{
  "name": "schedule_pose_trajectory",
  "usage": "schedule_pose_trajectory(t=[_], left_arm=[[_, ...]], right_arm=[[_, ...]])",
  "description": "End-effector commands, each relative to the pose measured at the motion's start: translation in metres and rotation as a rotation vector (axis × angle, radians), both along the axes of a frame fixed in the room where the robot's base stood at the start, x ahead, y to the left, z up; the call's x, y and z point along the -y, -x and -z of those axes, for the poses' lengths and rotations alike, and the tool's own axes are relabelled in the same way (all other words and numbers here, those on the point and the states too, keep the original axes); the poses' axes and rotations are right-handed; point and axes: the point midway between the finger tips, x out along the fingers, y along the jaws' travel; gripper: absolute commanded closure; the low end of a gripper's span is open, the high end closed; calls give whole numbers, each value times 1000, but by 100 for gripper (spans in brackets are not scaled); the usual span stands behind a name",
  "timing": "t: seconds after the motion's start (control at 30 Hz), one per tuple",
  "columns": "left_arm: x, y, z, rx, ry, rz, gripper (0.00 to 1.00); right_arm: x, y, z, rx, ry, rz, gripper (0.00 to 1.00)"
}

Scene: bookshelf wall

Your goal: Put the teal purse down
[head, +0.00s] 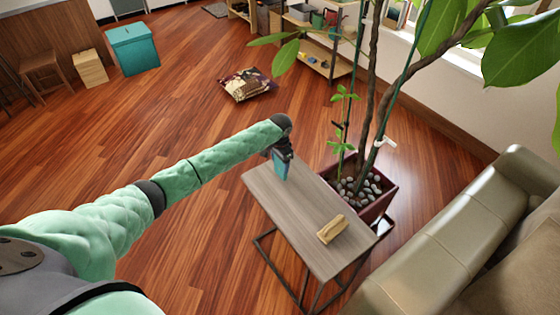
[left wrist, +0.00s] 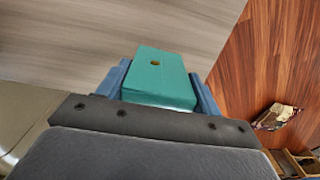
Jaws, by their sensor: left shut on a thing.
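The teal purse (left wrist: 160,80) is a small teal block with a round gold spot in the left wrist view. My left gripper (head: 282,166) is shut on it, with one blue finger on each side. In the head view the gripper points down at the far end of the grey wooden side table (head: 300,208). The table top also shows behind the purse in the left wrist view (left wrist: 120,30). I cannot tell whether the purse touches the table. My right gripper is in neither view.
A tan object (head: 332,229) lies near the table's near end; the table middle is clear. A potted plant (head: 375,200) stands close to the table's right side. A green-grey sofa (head: 440,240) is at the right. A patterned cushion (head: 247,84) lies on the floor.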

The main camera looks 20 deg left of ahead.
Motion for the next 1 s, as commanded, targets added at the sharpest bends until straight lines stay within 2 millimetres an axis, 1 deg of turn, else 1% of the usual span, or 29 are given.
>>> schedule_pose_trajectory(t=[0.13,0.47,0.5,0.6,0.87,1.0], left_arm=[[0,0,5,-1,-1,0,59],[0,0,8,-1,-1,0,59],[0,0,8,-1,-1,0,31],[0,0,8,-1,-1,0,13],[0,0,8,0,0,0,13],[0,-1,2,1,0,1,13]], right_arm=[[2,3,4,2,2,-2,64],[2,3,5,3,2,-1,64],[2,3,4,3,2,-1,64],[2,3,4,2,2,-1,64],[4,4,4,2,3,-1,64],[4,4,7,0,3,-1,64]])
